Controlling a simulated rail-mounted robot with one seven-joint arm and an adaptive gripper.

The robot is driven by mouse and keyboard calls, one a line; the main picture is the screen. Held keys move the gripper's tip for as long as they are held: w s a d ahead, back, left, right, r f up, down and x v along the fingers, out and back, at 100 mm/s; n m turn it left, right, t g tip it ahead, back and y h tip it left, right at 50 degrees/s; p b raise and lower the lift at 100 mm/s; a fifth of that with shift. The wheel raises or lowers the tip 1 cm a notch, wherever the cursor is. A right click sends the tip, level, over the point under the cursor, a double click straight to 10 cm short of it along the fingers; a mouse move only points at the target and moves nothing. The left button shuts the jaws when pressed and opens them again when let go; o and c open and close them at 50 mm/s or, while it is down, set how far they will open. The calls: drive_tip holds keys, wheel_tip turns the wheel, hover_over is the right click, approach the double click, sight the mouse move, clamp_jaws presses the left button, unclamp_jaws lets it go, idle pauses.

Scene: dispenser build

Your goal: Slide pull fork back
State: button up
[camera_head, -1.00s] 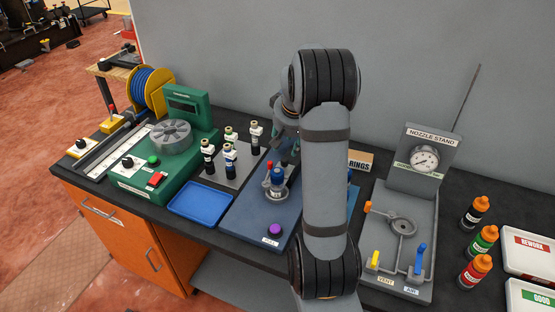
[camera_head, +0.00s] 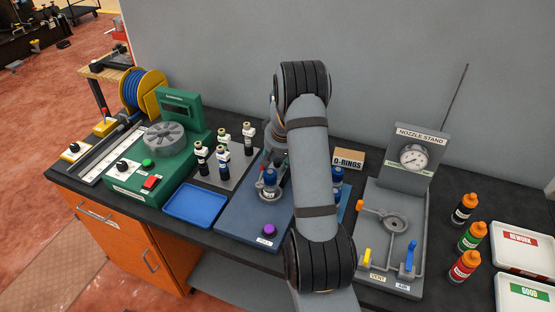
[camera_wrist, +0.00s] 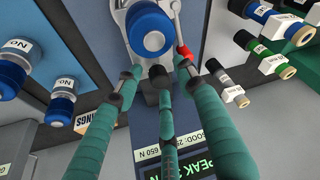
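In the head view, a blue fixture (camera_head: 240,216) with a purple button (camera_head: 269,230) holds an upright grey part with a blue top (camera_head: 270,177). The blue top also shows close up in the wrist view (camera_wrist: 150,30), seated in a light grey holder. A small red-ended lever (camera_wrist: 183,50) stands beside it. I cannot tell which piece is the pull fork. My gripper (camera_wrist: 160,74) has three green-sleeved fingers spread apart, their tips just short of the holder. I see nothing held between them. In the head view my own arm hides most of the gripper.
An O-rings box (camera_head: 348,159) and the nozzle stand (camera_head: 415,150) are to the right. A peak display (camera_wrist: 205,160) shows below the fingers.

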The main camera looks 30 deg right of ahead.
drive_tip(key=shift+c, duration=0.4)
drive_tip(key=shift+w+r, duration=0.1)
drive_tip(key=c, duration=0.9)
clamp_jaws()
drive_tip(key=shift+w+r, duration=0.1)
